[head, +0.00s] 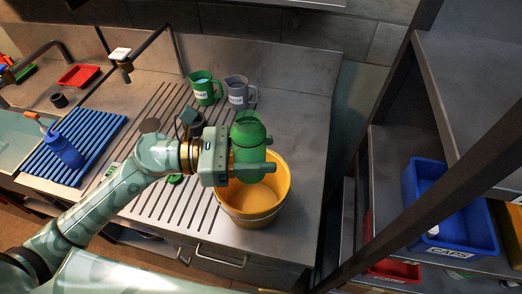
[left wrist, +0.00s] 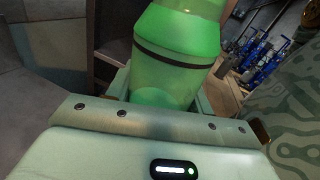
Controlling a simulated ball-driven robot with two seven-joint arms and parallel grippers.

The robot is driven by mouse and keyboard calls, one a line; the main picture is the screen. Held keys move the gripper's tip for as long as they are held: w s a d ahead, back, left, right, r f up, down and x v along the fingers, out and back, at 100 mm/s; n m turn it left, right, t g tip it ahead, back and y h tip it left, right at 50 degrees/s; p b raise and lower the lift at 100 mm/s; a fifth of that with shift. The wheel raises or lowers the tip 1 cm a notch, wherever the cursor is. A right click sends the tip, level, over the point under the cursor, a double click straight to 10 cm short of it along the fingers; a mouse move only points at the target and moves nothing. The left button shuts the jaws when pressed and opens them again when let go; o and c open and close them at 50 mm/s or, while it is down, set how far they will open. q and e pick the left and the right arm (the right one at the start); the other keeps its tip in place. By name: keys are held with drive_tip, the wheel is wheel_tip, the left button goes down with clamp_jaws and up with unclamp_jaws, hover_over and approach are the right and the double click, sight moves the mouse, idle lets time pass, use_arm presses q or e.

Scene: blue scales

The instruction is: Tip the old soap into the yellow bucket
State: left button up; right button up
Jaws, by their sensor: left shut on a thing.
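My left gripper (head: 258,158) is shut on a green bottle (head: 248,133). The bottle looks roughly upright, and its top shows no clear opening. In the left wrist view the green bottle (left wrist: 176,62), with a dark band around it, stands between the jaws. The yellow bucket (head: 277,207) stands on the ribbed steel counter, open at the top. No liquid is seen leaving the bottle. My right gripper is not in view.
A green labelled jug (head: 203,88) and a grey labelled jug (head: 238,93) stand behind the bottle. A blue bottle (head: 66,150) is on a blue ribbed rack (head: 92,133) at left. Shelves with a blue bin (head: 468,207) are at right. Counter right of the bucket is clear.

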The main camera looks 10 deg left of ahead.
use_arm(q)
drive_tip(key=shift+w+f, duration=0.2)
drive_tip(key=shift+f, duration=0.15)
drive_tip(key=shift+w+a+f+n+b, duration=0.15)
drive_tip(key=shift+w+f+n+b, duration=0.2)
drive_tip(key=shift+f+n, duration=0.25)
drive_tip(key=shift+w+a+f+n+b, duration=0.15)
drive_tip(key=shift+w+f+n+b, duration=0.1)
drive_tip(key=shift+w+f+n, duration=0.25)
drive_tip(key=shift+w+a+f+n+b, duration=0.1)
drive_tip(key=shift+w+f+n+b, duration=0.2)
drive_tip(key=shift+w+f+n, duration=0.35)
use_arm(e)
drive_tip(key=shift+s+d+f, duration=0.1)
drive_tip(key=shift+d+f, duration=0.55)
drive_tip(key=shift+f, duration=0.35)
use_arm(q)
drive_tip(key=shift+s+f, duration=0.1)
drive_tip(key=shift+s, duration=0.05)
drive_tip(key=shift+s+n+p, duration=0.4)
drive_tip(key=shift+n+p, duration=0.3)
drive_tip(key=shift+n, duration=0.15)
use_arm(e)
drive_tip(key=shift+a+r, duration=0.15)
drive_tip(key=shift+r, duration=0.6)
